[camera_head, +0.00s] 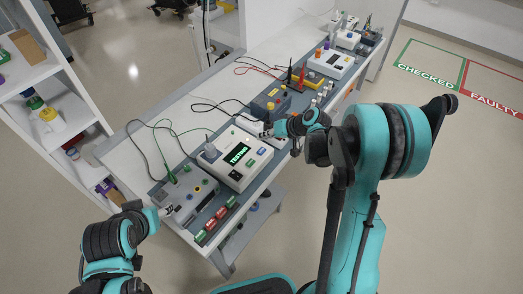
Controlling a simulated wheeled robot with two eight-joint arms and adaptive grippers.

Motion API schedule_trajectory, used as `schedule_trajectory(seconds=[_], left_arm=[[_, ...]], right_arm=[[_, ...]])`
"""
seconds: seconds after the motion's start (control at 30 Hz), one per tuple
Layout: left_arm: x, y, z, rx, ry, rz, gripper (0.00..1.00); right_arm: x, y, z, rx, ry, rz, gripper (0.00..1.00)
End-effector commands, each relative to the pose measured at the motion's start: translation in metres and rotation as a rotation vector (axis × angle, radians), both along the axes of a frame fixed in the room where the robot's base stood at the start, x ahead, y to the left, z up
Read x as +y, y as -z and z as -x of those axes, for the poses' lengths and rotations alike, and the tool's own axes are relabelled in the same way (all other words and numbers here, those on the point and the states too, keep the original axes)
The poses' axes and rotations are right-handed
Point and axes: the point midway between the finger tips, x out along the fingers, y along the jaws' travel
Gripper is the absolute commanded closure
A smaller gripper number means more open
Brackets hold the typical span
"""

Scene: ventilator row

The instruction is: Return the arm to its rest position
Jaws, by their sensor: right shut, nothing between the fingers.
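My right arm reaches in from the right over the long bench (183,105). Its gripper (264,131) is shut and empty, just behind and right of a white device (236,158) with a lit green display. Whether the gripper touches anything there I cannot tell. My left arm is at the lower left. Its gripper (169,211) is small and dark beside the near corner of a grey box (190,203), and I cannot tell whether its fingers are open.
A yellow-and-dark unit (268,105) and more instruments (333,63) stand farther along the bench. Black, green and red cables lie across it. Several red and green small blocks line the near edge. White shelves (62,110) stand left. Floor zones marked CHECKED (428,77) and FAULTY (495,105) lie right.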

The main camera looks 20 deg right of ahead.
Motion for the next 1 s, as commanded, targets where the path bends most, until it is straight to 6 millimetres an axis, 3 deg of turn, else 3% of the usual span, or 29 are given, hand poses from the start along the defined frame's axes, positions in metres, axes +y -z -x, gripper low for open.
schedule_trajectory(seconds=[0.33,0.47,0.67,0.8,1.0], left_arm=[[0.000,0.000,0.000,0.000,0.000,0.000,0.46],[0.000,0.000,0.000,0.000,0.000,0.000,0.46],[0.000,0.000,0.000,0.000,0.000,0.000,0.46],[0.000,0.000,0.000,0.000,0.000,0.000,0.46],[0.000,0.000,0.000,0.000,0.000,0.000,0.46]], right_arm=[[0.000,-0.001,0.000,0.000,0.001,0.001,1.00],[0.004,-0.012,0.009,0.007,0.006,0.021,1.00],[0.016,-0.054,0.055,0.037,0.034,0.129,1.00],[0.020,-0.080,0.100,0.045,0.062,0.225,1.00],[0.019,-0.102,0.168,0.032,0.099,0.357,1.00]])
